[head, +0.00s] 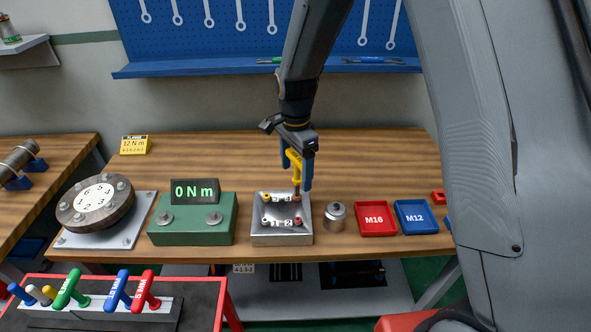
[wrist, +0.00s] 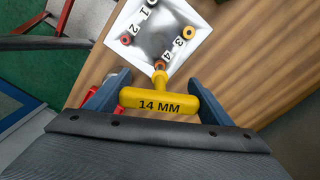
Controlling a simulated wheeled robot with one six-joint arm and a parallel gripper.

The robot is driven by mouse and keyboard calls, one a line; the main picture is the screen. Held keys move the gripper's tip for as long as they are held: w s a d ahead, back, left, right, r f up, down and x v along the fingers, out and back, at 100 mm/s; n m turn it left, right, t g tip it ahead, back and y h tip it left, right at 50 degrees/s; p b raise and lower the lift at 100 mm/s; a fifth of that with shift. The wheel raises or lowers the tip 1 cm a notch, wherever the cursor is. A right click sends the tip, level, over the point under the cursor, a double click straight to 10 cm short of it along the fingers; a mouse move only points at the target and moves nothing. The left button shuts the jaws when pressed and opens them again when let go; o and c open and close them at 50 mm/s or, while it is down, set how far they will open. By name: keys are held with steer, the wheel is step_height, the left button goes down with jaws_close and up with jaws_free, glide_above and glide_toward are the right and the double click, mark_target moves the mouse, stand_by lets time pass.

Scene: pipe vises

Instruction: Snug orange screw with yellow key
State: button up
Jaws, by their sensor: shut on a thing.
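My gripper (head: 297,172) points down over the metal block (head: 281,240) and is shut on the yellow key (wrist: 160,102), whose T-handle reads 14 MM. The key also shows in the head view (head: 293,158), upright between the blue fingers. Its shaft runs down to the orange screw (wrist: 161,66) beside number 4, at the block's back right corner in the head view. The key's tip overlaps this screw; I cannot tell how deeply it sits. A yellow screw (wrist: 190,33) and a red screw (wrist: 127,39) sit at other corners of the block.
A green torque gauge (head: 192,231) reading 0 N m stands left of the block. A metal cylinder (head: 335,217), a red M16 tray (head: 376,220) and a blue M12 tray (head: 416,218) are to the right. Green, blue and red keys stand in a rack (head: 100,308) at lower left.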

mark_target(296, 157)
steer(key=shift+s+f, duration=0.15)
steer(key=shift+f, duration=0.05)
stand_by(0.3)
steer(key=shift+d+n, duration=0.1)
steer(key=shift+n, duration=0.3)
steer(key=shift+w+r, duration=0.2)
steer(key=shift+r, duration=2.5)
